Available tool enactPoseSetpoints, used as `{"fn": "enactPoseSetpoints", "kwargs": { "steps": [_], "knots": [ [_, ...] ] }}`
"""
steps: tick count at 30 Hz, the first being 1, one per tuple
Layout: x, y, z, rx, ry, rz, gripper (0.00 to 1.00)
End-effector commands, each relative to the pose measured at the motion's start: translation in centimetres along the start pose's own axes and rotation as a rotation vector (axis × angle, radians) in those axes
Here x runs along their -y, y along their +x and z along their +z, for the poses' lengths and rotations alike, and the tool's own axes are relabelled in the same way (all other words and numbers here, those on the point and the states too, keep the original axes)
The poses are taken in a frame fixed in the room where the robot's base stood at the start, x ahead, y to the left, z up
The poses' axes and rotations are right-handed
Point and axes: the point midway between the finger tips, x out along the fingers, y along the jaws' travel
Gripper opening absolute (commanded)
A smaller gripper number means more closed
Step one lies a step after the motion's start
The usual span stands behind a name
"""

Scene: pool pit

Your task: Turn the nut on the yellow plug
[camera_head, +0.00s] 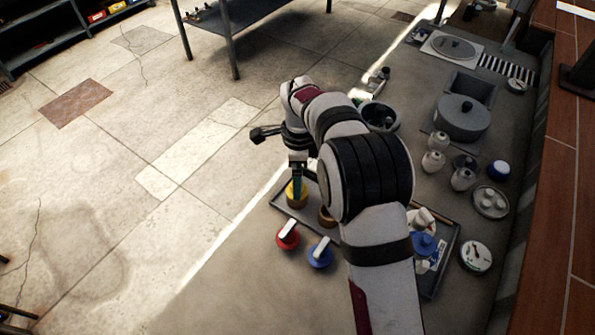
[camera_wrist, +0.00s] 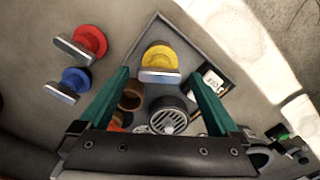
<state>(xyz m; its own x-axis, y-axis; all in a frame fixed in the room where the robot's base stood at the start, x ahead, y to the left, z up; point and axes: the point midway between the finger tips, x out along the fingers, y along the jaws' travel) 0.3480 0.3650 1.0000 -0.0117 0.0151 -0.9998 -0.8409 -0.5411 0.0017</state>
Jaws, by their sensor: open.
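The yellow plug (camera_head: 302,199) stands in the dark tray (camera_head: 455,250), near its left corner. In the wrist view the yellow plug (camera_wrist: 160,54) is round, with a flat pale grey bar-shaped nut (camera_wrist: 160,77) across its near side. My gripper (camera_head: 298,190) is just above the plug, pointing down, and partly hides it in the head view. In the wrist view my gripper (camera_wrist: 160,78) is open, its teal fingers on either side of the nut, with visible room beside each. Contact with the plug cannot be told.
A red plug (camera_wrist: 90,40) and a blue plug (camera_wrist: 74,80) with similar grey bars lie outside the tray to the left in the wrist view. A brown cup (camera_wrist: 131,98) and a round grey grille (camera_wrist: 168,117) sit close by. A grey pot (camera_head: 462,122) stands farther back.

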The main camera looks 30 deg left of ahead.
Motion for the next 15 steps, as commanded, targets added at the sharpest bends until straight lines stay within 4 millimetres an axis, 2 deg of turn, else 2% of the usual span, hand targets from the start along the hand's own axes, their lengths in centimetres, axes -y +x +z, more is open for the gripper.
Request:
{"fn": "enactPoseSetpoints", "kwargs": {
  "steps": [2,5,15],
  "knots": [
    [0.1,-0.4,0.0,0.0,0.0,-0.002,0.97],
    [0.1,-2.1,0.0,0.001,0.0,-0.005,0.97],
    [0.1,-12.4,0.0,0.001,0.0,-0.005,0.97]
  ]
}}
